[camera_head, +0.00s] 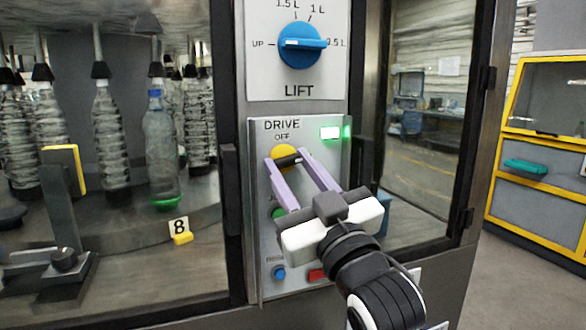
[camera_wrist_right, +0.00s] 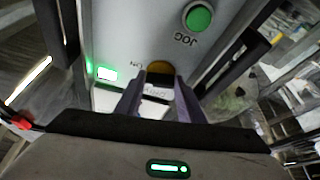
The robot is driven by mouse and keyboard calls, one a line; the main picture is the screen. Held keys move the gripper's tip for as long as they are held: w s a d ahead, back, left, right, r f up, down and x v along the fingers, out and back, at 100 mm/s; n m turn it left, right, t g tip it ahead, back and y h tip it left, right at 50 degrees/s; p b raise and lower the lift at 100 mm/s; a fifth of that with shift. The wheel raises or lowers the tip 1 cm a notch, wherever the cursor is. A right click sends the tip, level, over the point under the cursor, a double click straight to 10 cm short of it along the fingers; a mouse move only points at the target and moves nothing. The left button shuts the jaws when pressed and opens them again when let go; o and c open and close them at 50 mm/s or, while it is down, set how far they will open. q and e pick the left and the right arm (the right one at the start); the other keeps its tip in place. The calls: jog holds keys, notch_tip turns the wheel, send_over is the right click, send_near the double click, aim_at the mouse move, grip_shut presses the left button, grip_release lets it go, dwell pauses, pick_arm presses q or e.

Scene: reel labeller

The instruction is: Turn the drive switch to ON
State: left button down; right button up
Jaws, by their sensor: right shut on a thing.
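The drive switch (camera_head: 284,152) is a yellow round knob with a black handle, below the words DRIVE and OFF on the grey panel. My right gripper (camera_head: 287,161) has its two lilac fingers on either side of the black handle and is shut on it. The handle lies roughly crosswise in the head view. In the right wrist view the yellow knob (camera_wrist_right: 160,68) shows just beyond my right gripper (camera_wrist_right: 158,84), with an upside-down ON label beside it. The fingers partly hide the handle. My left gripper is not in view.
A blue LIFT knob (camera_head: 300,45) sits above. A green lamp (camera_head: 331,133) glows at the panel's upper right. The green JOG button (camera_wrist_right: 198,17), a blue button (camera_head: 279,273) and a red switch (camera_head: 316,274) are lower down. Bottles (camera_head: 160,145) stand behind glass at left.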

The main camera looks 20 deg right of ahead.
jog(key=shift+a+m+h, duration=0.1)
jog(key=shift+m+h, duration=0.9)
jog(key=shift+m, duration=1)
jog(key=o, duration=1)
jog(key=shift+o, duration=0.2)
jog(key=shift+r, duration=0.1)
notch_tip(320, 180, up, 10)
jog(key=shift+f+p, duration=0.1)
jog(key=shift+p, duration=0.6)
